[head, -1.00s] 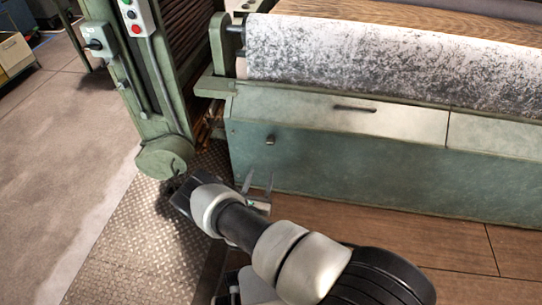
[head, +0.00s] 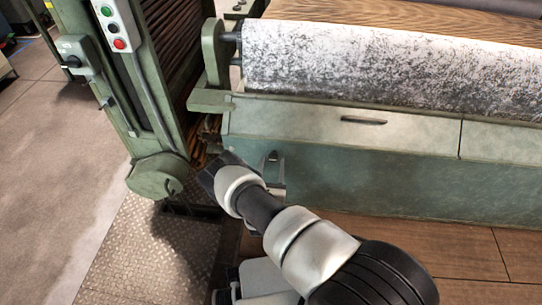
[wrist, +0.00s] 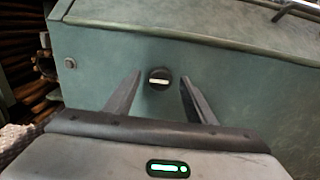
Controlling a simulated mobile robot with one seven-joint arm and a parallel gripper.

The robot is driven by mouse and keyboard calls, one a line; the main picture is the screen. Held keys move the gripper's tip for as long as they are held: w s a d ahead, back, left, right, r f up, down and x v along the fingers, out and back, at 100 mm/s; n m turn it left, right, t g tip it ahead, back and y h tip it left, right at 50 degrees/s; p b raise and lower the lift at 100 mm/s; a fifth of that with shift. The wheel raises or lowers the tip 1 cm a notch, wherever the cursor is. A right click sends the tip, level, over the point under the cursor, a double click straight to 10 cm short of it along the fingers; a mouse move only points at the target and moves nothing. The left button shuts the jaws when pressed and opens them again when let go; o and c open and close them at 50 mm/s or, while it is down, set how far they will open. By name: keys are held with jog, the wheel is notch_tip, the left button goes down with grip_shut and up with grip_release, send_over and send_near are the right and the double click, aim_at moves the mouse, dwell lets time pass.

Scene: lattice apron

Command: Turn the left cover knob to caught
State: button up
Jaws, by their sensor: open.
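The left cover knob (wrist: 159,79) is a small round black knob with a pale bar across it, on the green front panel (wrist: 225,75). In the wrist view the bar lies nearly level. My gripper (wrist: 160,77) is open, with one finger on each side of the knob in that view. I cannot tell whether the fingers reach it or stop short of the panel. In the head view my gripper (head: 274,166) is close to the panel's left part, and its fingers largely hide the knob there. No readable markings show around the knob.
A small round fitting (wrist: 70,63) sits left of the knob. A handle (head: 364,121) is on the cover above, below the speckled roller (head: 390,65). A green post with a button box (head: 113,25) stands left. Tread plate (head: 135,255) and wooden floor lie below.

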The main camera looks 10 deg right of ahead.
jog(key=shift+w+d, duration=0.2)
jog(key=shift+w, duration=0.35)
jog(key=c, duration=1)
